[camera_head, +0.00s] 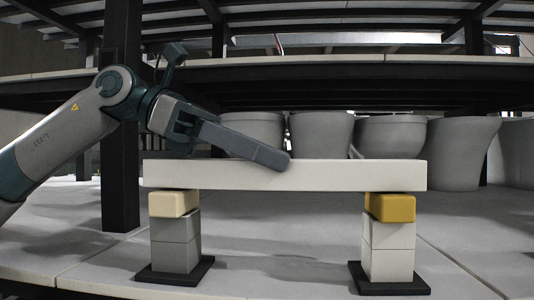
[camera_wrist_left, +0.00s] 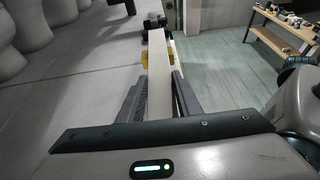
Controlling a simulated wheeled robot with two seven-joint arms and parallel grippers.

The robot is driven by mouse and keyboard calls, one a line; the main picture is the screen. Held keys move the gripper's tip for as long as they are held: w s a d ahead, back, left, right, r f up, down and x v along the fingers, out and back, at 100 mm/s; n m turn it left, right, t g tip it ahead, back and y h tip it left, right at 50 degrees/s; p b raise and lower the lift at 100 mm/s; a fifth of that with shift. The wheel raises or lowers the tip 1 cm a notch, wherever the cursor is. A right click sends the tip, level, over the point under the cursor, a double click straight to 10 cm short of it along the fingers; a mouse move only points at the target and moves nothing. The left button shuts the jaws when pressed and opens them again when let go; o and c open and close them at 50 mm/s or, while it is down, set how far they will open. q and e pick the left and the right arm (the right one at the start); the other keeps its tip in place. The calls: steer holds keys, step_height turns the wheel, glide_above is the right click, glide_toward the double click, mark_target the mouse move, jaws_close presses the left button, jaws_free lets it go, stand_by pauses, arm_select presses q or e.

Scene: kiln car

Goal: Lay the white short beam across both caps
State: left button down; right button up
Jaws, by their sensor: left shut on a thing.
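The white short beam (camera_head: 330,175) lies level over both posts in the head view, and it also shows end-on in the wrist view (camera_wrist_left: 160,60). Its left part is above a cream cap (camera_head: 173,204), its right part above a yellow cap (camera_head: 390,207). The beam's underside looks to meet both caps; a very thin gap cannot be ruled out. Each cap tops a post, grey (camera_head: 176,240) on the left and white (camera_head: 388,248) on the right. My left gripper (camera_head: 278,160) is shut on the beam near its middle, with one finger on each side in the wrist view. My right gripper is not seen.
Several large grey pots (camera_head: 460,150) stand close behind the beam. A dark upright (camera_head: 121,150) rises at the left, and a dark shelf (camera_head: 330,85) runs above. The posts stand on black plates (camera_head: 388,278) on the pale deck. A wooden bench (camera_wrist_left: 285,38) is farther off.

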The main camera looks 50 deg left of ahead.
mark_target(217, 160)
arm_select(q)
steer(key=shift+s+d+f, duration=0.15)
steer(key=shift+f, duration=0.15)
stand_by(0.6)
steer(key=c, duration=1.2)
jaws_free()
steer(key=shift+f+b, duration=0.1)
steer(key=shift+b, duration=0.2)
steer(key=shift+s+r, duration=0.2)
steer(key=shift+v, duration=1.2)
steer(key=shift+s+d+v, duration=0.15)
steer(key=shift+d+v, duration=0.05)
steer(key=shift+v, duration=0.9)
steer(key=shift+s+d+v, duration=0.15)
steer(key=shift+v, duration=1)
steer(key=shift+r, duration=0.25)
